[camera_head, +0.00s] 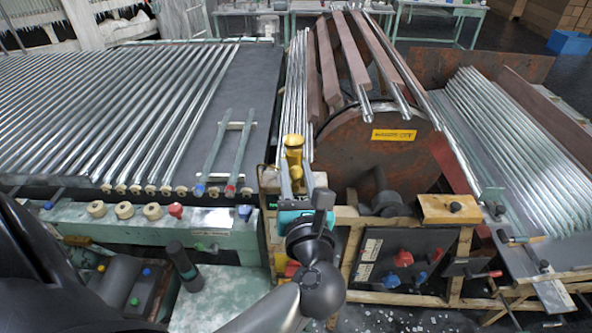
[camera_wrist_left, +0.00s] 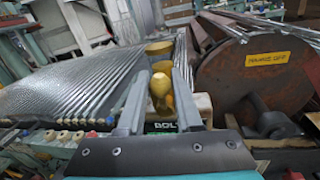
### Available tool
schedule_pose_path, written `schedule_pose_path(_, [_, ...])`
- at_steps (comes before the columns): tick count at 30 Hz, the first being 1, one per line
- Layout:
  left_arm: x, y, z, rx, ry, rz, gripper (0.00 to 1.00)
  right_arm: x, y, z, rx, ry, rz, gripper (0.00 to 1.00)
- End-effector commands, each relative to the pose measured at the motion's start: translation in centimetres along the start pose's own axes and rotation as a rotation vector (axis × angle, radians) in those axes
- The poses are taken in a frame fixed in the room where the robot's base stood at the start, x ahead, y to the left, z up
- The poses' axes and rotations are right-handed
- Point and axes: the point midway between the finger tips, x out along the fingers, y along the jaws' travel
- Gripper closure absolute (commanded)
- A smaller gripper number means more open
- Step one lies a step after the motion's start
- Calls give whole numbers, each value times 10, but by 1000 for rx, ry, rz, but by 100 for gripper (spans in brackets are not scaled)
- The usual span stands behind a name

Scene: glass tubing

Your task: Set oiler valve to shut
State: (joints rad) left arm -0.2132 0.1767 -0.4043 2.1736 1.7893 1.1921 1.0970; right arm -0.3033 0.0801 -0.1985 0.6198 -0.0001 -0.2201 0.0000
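A brass oiler (camera_head: 293,155) stands upright on the machine frame at the middle of the head view, left of the rusty drum. In the left wrist view its rounded brass knob (camera_wrist_left: 160,86) shows between my fingers, with a wider brass part behind it. My left gripper (camera_head: 297,178) reaches up to the oiler from the near side. In the left wrist view its two fingers (camera_wrist_left: 159,92) are apart, with a gap on each side of the knob. I cannot tell the valve's setting. The lower part of the oiler is hidden by the gripper. My right gripper is not in view.
The rusty drum (camera_head: 365,150) with a yellow label (camera_head: 394,135) stands just right of the oiler. A bed of glass tubes (camera_head: 130,120) lies to the left, more tubes (camera_head: 520,140) to the right. A control panel (camera_head: 402,258) with red and blue knobs is at lower right.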

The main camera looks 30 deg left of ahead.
Motion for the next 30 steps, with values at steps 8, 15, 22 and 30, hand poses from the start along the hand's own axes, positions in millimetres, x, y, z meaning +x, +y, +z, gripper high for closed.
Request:
schedule_pose_path(8, [0,0,0,0,0,0,99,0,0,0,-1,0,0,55])
schedule_pose_path(15, [0,0,0,0,0,0,100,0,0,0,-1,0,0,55])
schedule_pose_path(22, [0,-1,0,20,-3,0,100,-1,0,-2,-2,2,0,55])
schedule_pose_path(30, [-1,-8,0,153,-22,3,100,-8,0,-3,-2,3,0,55])
